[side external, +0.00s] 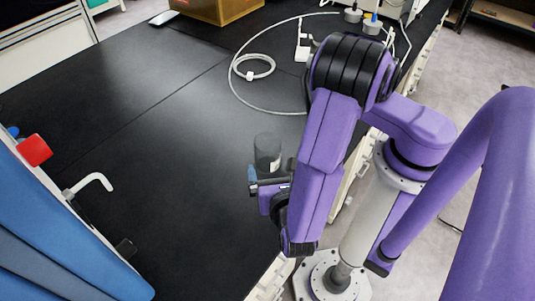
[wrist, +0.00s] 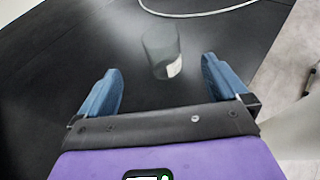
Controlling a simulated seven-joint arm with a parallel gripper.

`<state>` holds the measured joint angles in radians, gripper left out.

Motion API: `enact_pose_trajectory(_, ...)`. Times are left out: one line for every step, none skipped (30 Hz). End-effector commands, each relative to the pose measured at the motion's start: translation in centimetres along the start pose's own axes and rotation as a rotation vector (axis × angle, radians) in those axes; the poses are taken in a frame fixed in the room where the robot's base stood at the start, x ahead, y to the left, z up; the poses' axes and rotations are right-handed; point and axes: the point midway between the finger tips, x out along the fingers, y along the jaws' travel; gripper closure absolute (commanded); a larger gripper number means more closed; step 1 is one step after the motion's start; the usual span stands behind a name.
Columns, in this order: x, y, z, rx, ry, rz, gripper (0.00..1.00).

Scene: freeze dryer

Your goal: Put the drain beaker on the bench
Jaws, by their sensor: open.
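The drain beaker (side external: 267,152) is a clear, dark-looking glass that stands upright on the black bench (side external: 165,150), just beyond my gripper. In the wrist view the beaker (wrist: 161,50) shows a pale patch low on its side and sits ahead of the fingertips, between their lines. My gripper (wrist: 157,78) is open, with its two blue fingers spread wide and nothing between them. In the side view only part of my gripper (side external: 252,178) shows, low over the bench and close to the beaker; the arm hides the rest.
The blue freeze dryer (side external: 60,240) with a red knob (side external: 34,150) and a white bent spout (side external: 92,183) stands at the left. A white hose (side external: 254,68) lies coiled on the bench behind the beaker. A cardboard box (side external: 215,8) stands at the back. The bench's middle is clear.

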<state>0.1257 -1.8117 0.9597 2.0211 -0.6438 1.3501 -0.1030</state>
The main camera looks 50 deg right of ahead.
Motion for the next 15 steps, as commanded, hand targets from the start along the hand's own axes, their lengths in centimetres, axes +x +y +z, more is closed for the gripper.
enact_pose_trajectory(1.1, -0.1, 0.1, -0.001, -0.002, -0.006, 0.0)
enact_pose_trajectory(1.6, -0.1, 0.1, 0.0, -0.003, -0.007, 0.0)
enact_pose_trajectory(2.3, -0.1, 0.1, 0.001, -0.002, -0.006, 0.0)
enact_pose_trajectory(2.9, -0.1, 0.1, 0.001, -0.001, -0.006, 0.0)
enact_pose_trajectory(3.4, -0.2, 0.1, 0.0, -0.001, -0.007, 0.0)
enact_pose_trajectory(4.0, -0.1, 0.1, 0.0, -0.001, -0.006, 0.0)
enact_pose_trajectory(4.6, -0.1, 0.1, 0.001, -0.001, -0.008, 0.0)
enact_pose_trajectory(5.1, -0.1, 0.0, 0.001, 0.0, -0.007, 0.0)
enact_pose_trajectory(5.8, -0.2, 0.1, 0.001, 0.0, -0.007, 0.0)
enact_pose_trajectory(6.3, -0.2, 0.1, 0.001, -0.001, -0.007, 0.0)
enact_pose_trajectory(6.8, -0.2, 0.1, 0.001, -0.001, -0.007, 0.0)
enact_pose_trajectory(7.5, -0.2, 0.1, 0.0, 0.0, -0.007, 0.0)
enact_pose_trajectory(7.9, -0.2, 0.0, 0.0, 0.0, -0.007, 0.0)
enact_pose_trajectory(8.4, -0.2, 0.0, 0.0, 0.001, -0.007, 0.0)
enact_pose_trajectory(8.9, -0.2, 0.1, 0.002, 0.001, -0.007, 0.0)
